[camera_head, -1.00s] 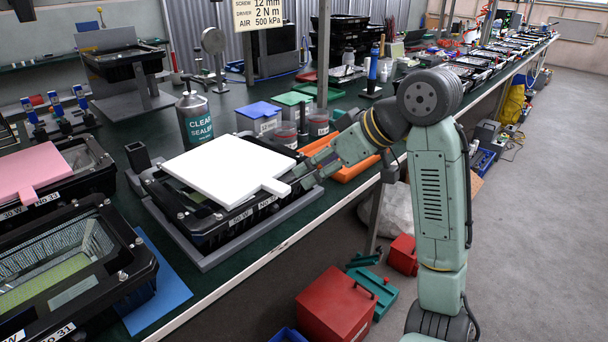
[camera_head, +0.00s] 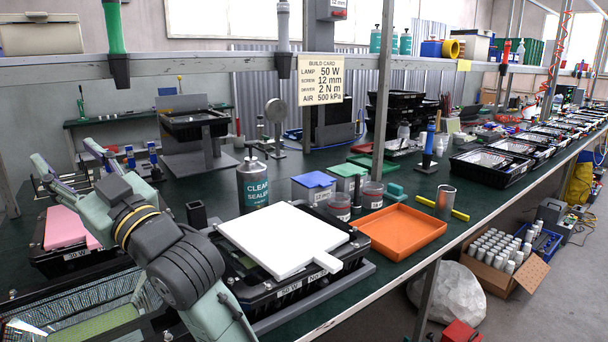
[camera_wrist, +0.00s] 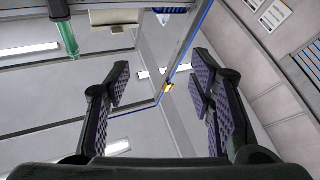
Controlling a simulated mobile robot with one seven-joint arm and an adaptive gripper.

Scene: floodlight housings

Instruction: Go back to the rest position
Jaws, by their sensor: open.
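My gripper (camera_head: 72,172) is at the left in the head view, raised above the bench beside the pink panel. In the wrist view its two fingers (camera_wrist: 160,100) stand wide apart with nothing between them. The wrist camera faces up toward walls, a rail and ceiling lights. My arm bends across the lower left of the head view and hides part of the open housing below it.
A white panel (camera_head: 282,240) with a tab lies on a black housing (camera_head: 290,290) in the middle. A pink panel (camera_head: 66,228) lies on another at left. A rail (camera_head: 200,62) with hanging tools crosses overhead.

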